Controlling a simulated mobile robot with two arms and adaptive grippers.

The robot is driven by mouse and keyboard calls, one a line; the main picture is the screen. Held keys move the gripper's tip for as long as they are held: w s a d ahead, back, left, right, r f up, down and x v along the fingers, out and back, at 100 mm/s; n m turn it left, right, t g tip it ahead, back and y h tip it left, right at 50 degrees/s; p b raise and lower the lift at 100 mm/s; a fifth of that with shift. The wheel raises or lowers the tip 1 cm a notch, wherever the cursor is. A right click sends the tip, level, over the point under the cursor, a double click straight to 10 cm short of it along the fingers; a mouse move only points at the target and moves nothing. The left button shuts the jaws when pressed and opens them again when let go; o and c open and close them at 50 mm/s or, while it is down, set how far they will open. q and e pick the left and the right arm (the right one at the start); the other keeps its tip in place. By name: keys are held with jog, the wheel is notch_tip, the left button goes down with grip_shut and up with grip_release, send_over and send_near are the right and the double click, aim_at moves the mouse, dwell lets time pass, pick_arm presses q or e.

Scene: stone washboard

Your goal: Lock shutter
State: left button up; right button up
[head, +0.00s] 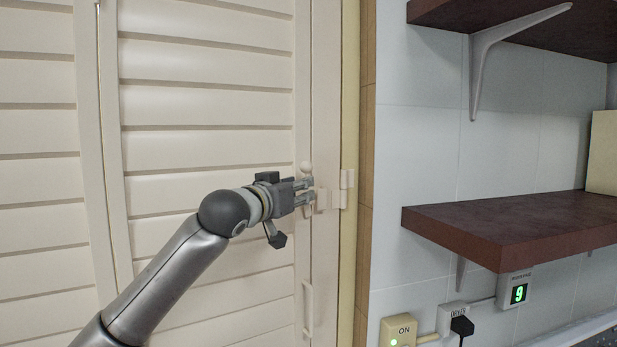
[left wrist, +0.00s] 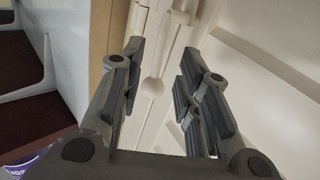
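The cream louvred shutter (head: 205,110) fills the left of the head view and appears shut against its frame. A cream latch (head: 326,198) sits at its right edge, beside a catch plate (head: 347,180) on the frame. A round knob (head: 306,168) shows just above my left gripper (head: 308,190), whose fingertips are at the latch. In the left wrist view, my left gripper (left wrist: 162,72) is open, with the knob (left wrist: 153,86) showing between its fingers and a bolt-like rail (left wrist: 180,17) beyond. Contact with the latch cannot be told. My right gripper is not in view.
A cream pull handle (head: 308,308) is lower on the shutter's edge. Right of the frame is a tiled wall with a dark lower shelf (head: 510,228), an upper shelf (head: 545,25) and a switch box (head: 398,330). A small display (head: 517,292) shows a green 9.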

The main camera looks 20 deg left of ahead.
pick_arm(q)
jog(key=w+p, duration=0.1)
jog(key=w, duration=0.2)
jog(key=w+d+p, duration=0.1)
jog(key=w, duration=0.1)
jog(key=shift+w+r+p, duration=0.1)
jog(key=shift+w+p, duration=0.05)
jog(key=shift+p, duration=0.15)
jog(key=shift+w, duration=0.25)
jog(key=shift+c, duration=0.4)
grip_shut()
